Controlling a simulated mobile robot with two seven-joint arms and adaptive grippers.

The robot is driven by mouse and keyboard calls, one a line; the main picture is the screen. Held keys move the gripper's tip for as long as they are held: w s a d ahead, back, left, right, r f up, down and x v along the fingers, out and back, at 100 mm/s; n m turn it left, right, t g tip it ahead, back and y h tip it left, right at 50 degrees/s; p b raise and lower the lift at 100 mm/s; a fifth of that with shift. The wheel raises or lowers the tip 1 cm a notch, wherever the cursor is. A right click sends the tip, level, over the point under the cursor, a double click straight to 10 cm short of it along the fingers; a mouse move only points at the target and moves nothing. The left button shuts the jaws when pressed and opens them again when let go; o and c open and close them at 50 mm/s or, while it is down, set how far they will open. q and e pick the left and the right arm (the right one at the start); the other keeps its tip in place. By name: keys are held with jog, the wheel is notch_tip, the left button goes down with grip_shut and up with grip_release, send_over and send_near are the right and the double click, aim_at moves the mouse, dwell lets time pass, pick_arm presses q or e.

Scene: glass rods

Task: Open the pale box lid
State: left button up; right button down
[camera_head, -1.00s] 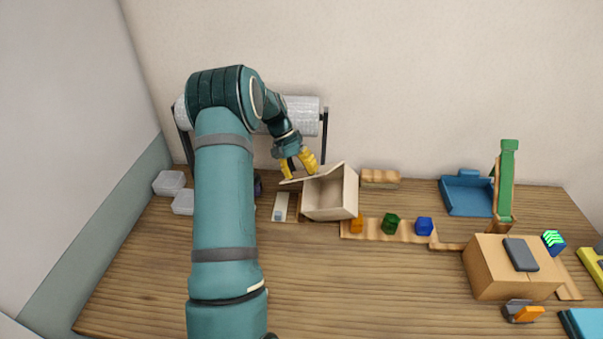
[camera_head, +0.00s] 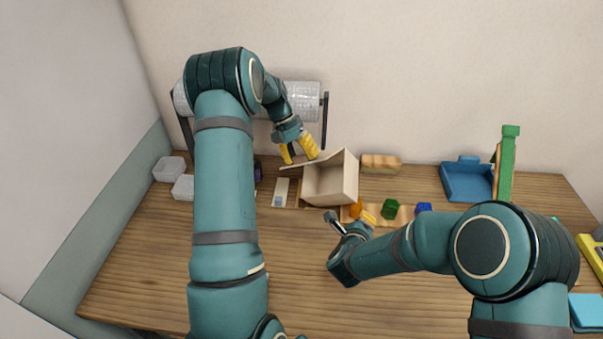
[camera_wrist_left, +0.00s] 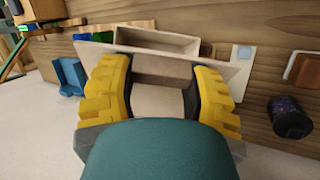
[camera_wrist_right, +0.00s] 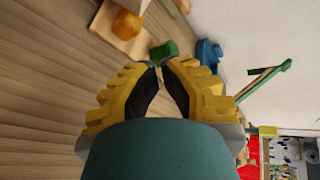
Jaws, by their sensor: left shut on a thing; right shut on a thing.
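The pale box (camera_head: 345,180) stands at the back of the table, its hollow inside facing me. Its pale lid (camera_head: 318,160) is raised and tilted at the box's top left edge. My left gripper (camera_head: 302,155) is at this lid, its yellow fingers on either side of a pale panel; the lid also shows between them in the left wrist view (camera_wrist_left: 158,98). My right gripper (camera_head: 362,222) is low, in front of the box. Its fingertips are close together in the right wrist view (camera_wrist_right: 162,68); what they hold cannot be made out.
An orange block (camera_head: 355,209), a green block (camera_head: 390,208) and a blue block (camera_head: 423,207) sit near my right gripper. A blue tray (camera_head: 467,183) stands back right. A white roll (camera_head: 300,98) is behind my left arm. The front middle table is clear.

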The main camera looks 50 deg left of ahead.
jog(key=s+a+r+m+t+y, duration=0.1)
jog(key=s+a+r+m+t, duration=0.25)
jog(key=s+a+m, duration=0.75)
jog(key=w+a+r+n, duration=0.2)
jog(key=w+a+n, duration=0.1)
jog(key=w+a, duration=0.4)
jog(key=shift+w+a+r, duration=0.15)
jog(key=shift+w+a, duration=0.15)
jog(key=shift+a, duration=0.7)
jog(key=shift+r+g, duration=0.1)
jog(key=shift+g, duration=0.15)
